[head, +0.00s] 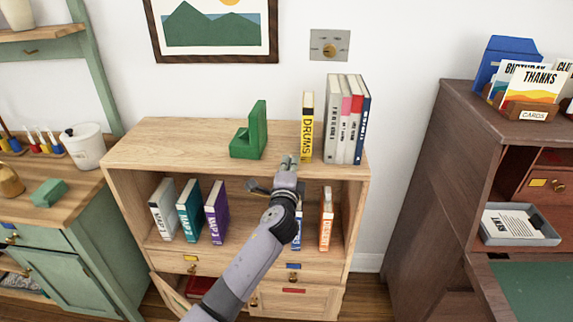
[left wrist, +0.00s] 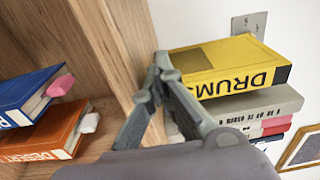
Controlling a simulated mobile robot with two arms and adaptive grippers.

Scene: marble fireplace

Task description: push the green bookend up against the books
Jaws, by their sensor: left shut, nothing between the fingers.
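The green bookend (head: 250,139), an L shape with its upright on the right, stands on top of the wooden bookcase (head: 180,146). To its right, apart from it, stands the yellow DRUMS book (head: 307,127). A narrow gap separates DRUMS from the upright row of grey, pink, red and blue books (head: 345,122) in the head view. My left gripper (head: 289,161) is shut and empty at the bookcase top's front edge, just left of DRUMS. In the left wrist view its fingertips (left wrist: 163,68) are close to the yellow book (left wrist: 230,68); contact is unclear. The bookend is outside that view.
Books stand on the shelf below, including a purple one (head: 216,211) and an orange one (head: 326,218). A framed picture (head: 213,59) and a switch plate (head: 329,45) are on the wall behind. The bookcase top left of the bookend is clear.

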